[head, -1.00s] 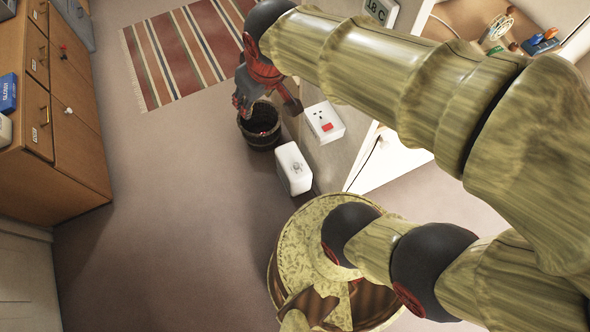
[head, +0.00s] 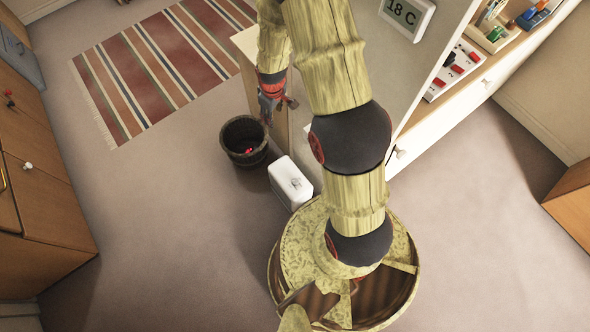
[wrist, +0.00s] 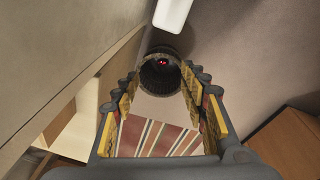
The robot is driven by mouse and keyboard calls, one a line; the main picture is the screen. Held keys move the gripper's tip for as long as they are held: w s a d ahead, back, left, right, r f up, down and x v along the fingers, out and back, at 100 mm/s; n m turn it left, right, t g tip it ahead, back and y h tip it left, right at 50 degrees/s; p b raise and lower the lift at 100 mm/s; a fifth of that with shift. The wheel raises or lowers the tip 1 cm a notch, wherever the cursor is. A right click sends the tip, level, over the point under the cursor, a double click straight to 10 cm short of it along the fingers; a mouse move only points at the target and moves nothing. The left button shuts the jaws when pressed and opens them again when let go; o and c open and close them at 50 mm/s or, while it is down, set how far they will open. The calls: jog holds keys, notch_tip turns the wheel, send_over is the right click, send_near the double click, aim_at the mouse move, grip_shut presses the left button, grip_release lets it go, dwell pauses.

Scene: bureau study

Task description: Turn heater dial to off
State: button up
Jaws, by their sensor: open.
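The heater looks to be the white upright box (head: 287,187) on the floor beside the desk in the head view. A small round grey dial (head: 296,183) shows on its top; its setting is too small to read. In the wrist view, part of a white box (wrist: 173,12), likely the heater, shows at the top edge, and no dial is visible there. My gripper (head: 279,108) hangs beside the desk end, above and left of the heater in the picture and apart from it. In the wrist view my gripper (wrist: 160,82) has its fingers spread, with nothing between them.
A dark bin (head: 244,141) with something red inside stands left of the heater. The desk side panel (head: 410,70) rises close on the right, with a thermostat display (head: 407,16) reading 18 C. A striped rug (head: 160,65) lies at upper left. Floor at left is clear.

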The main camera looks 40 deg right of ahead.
jog(key=s+d+f+n+g+b, duration=0.1)
jog(key=s+f, duration=0.1)
jog(key=f, duration=0.8)
jog(key=s+d+f+b, duration=0.1)
jog(key=s+f, duration=0.1)
jog(key=f, duration=0.8)
jog(key=n+g+b, duration=0.1)
jog(key=b, duration=0.1)
send_over(295, 181)
jog(key=shift+y, duration=0.3)
jog(key=f, duration=1.4)
jog(key=shift+w+d+f, duration=0.1)
jog(key=shift+w+f, duration=0.1)
jog(key=shift+f, duration=0.2)
notch_tip(295, 181, down, 8)
jog(key=b, duration=0.3)
jog(key=shift+s+r, duration=0.1)
jog(key=shift+c, duration=0.8)
grip_shut()
